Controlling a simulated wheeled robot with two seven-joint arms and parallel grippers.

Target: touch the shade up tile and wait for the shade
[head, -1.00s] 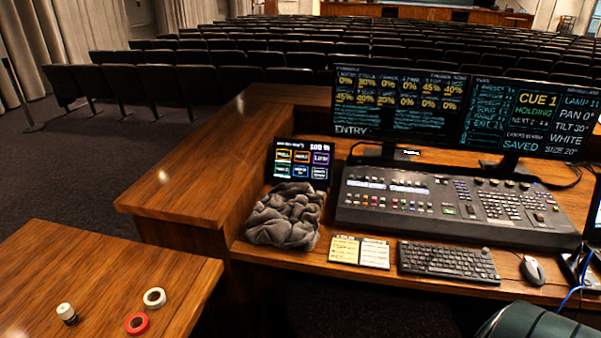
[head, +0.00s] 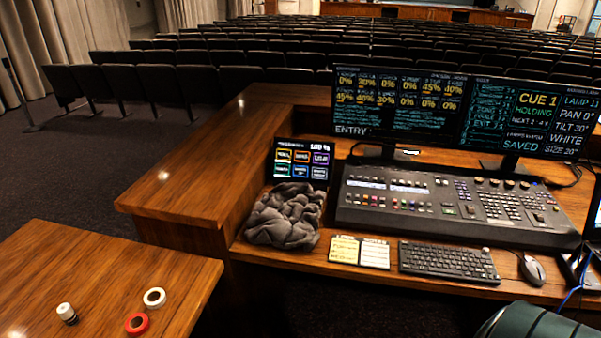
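A small dark touch panel (head: 301,161) stands upright on the desk, left of the mixing console, in the head view. It shows a percentage at its top right and two rows of coloured tiles. The tile labels are too small to read, so I cannot tell which one is shade up. A crumpled grey cloth (head: 286,217) lies just in front of the panel, close to its lower edge. Neither of my grippers shows in this view.
The mixing console (head: 450,205) and two monitors (head: 397,103) fill the desk's right side. A keyboard (head: 447,262), mouse (head: 533,270) and note cards (head: 359,251) lie in front. Tape rolls (head: 137,323) and a small white-capped bottle (head: 67,313) sit on the left table.

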